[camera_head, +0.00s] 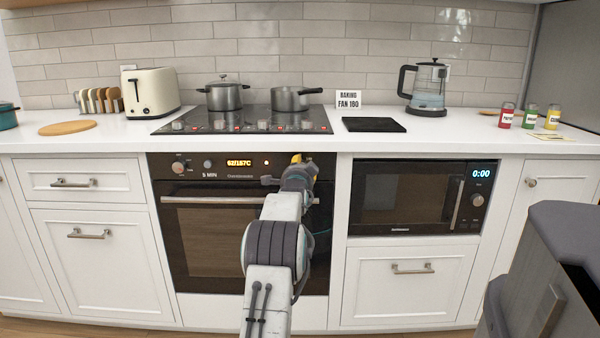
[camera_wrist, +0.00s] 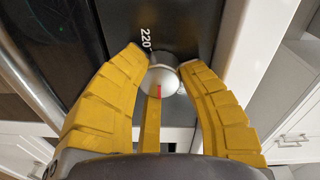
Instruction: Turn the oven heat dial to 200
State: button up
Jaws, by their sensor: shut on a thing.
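The built-in oven (camera_head: 235,235) is below the cooktop, with a dark front and a lit orange display (camera_head: 239,162) that seems to end in 157C. The heat dial (camera_wrist: 161,80) is a round silver knob with a red mark in the wrist view. A white "220" is printed on the dark panel beside it. My gripper (camera_wrist: 164,62) has yellow fingers, shut on the dial from both sides. In the head view, my gripper (camera_head: 299,160) is at the right end of the oven's panel and hides the dial.
The oven handle (camera_head: 215,200) runs just below the control panel. A microwave (camera_head: 405,197) is to the right. Two other knobs (camera_head: 179,167) are at the panel's left end.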

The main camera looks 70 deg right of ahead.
jog(key=shift+s+r, duration=0.25)
jog(key=shift+r, duration=0.2)
jog(key=o, duration=1.2)
jog(key=shift+d+f+m, duration=0.1)
jog(key=shift+f+m, duration=0.05)
jog(key=shift+m, duration=0.15)
jog(key=shift+w, duration=0.1)
